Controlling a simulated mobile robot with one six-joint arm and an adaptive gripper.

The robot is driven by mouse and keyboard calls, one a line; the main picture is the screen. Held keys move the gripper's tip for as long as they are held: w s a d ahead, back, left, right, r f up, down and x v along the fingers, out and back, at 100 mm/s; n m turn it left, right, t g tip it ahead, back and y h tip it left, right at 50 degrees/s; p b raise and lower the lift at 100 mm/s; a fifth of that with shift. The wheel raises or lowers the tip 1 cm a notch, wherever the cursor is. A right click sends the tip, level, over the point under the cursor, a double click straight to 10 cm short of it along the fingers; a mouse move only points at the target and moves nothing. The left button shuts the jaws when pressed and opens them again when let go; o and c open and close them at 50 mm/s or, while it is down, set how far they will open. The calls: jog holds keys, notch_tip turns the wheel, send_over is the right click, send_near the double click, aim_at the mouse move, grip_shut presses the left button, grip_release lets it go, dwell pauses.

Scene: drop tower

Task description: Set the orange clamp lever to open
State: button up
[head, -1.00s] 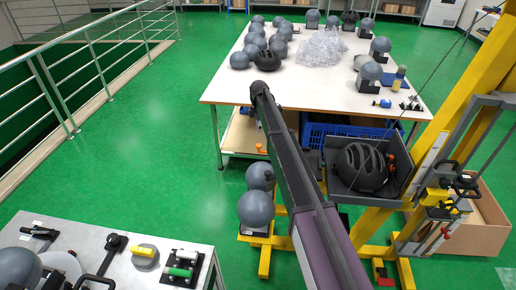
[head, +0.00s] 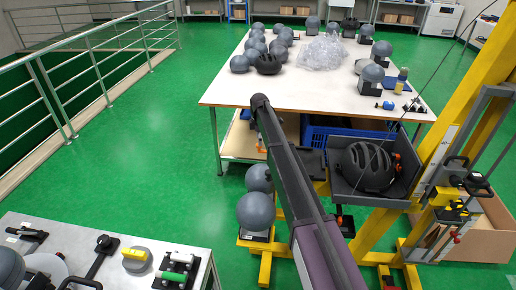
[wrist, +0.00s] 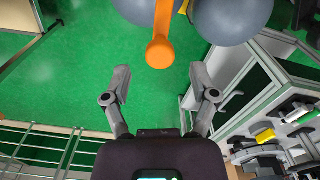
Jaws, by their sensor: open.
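The orange clamp lever (wrist: 160,45) shows in the wrist view at the top centre, with a rounded knob end pointing down toward my gripper. My gripper (wrist: 160,75) is open and empty, with one finger on each side below the knob. The knob sits just ahead of the gap between the fingertips, apart from both. The lever's pivot is cut off by the top edge. In the head view a small orange piece (head: 261,149) shows beside my arm, by the white table's leg. My arm hides the gripper there.
Grey balls (wrist: 232,15) are close beside the lever. A grey carriage with a black helmet (head: 365,167) hangs on the yellow tower (head: 437,140). A metal table with tools (head: 195,258) is at the lower left. Open green floor (head: 120,140) lies left.

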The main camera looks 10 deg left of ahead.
jog(key=shift+f+b, duration=1)
jog(key=shift+f, duration=0.3)
jog(key=shift+c, duration=0.2)
